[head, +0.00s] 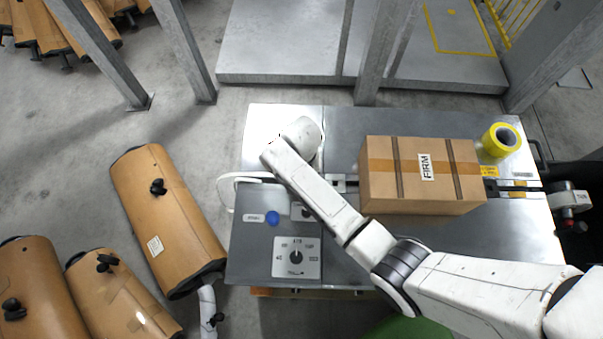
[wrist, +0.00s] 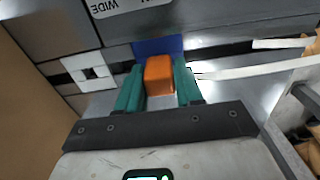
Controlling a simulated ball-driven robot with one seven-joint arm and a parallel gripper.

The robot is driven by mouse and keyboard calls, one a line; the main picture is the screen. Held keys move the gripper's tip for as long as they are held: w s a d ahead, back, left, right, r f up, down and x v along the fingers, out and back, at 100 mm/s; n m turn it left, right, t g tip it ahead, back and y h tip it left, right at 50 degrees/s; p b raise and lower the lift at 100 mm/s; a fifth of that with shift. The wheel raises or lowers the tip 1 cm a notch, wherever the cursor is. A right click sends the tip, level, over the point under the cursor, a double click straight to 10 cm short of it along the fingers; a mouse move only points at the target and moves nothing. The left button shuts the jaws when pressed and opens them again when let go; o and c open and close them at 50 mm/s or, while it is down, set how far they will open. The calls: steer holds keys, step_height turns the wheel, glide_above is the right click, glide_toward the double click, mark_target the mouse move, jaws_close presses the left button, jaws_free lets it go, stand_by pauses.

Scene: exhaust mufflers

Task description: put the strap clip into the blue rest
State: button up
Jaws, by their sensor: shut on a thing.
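The strap clip appears as a small orange block (wrist: 159,76) in the wrist view. My gripper (wrist: 158,68) has green fingers on both sides of it and is shut on it. The blue rest (wrist: 158,46) is a flat blue patch just beyond the clip in the wrist view, partly hidden behind it. I cannot tell whether the clip touches the rest. In the head view my arm hides the gripper, the clip and the rest.
A metal bench (head: 340,262) carries a strapped cardboard box (head: 410,190), a yellow tape roll (head: 500,139), a dial panel (head: 285,268) and a round blue button (head: 272,217). A white strap (head: 222,190) loops over the bench's left edge. Brown mufflers (head: 170,220) lie left.

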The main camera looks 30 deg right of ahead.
steer(key=shift+f, duration=0.15)
steer(key=o, duration=1.1)
step_height(320, 180, up, 11)
steer(key=shift+f, duration=0.1)
stand_by(0.3)
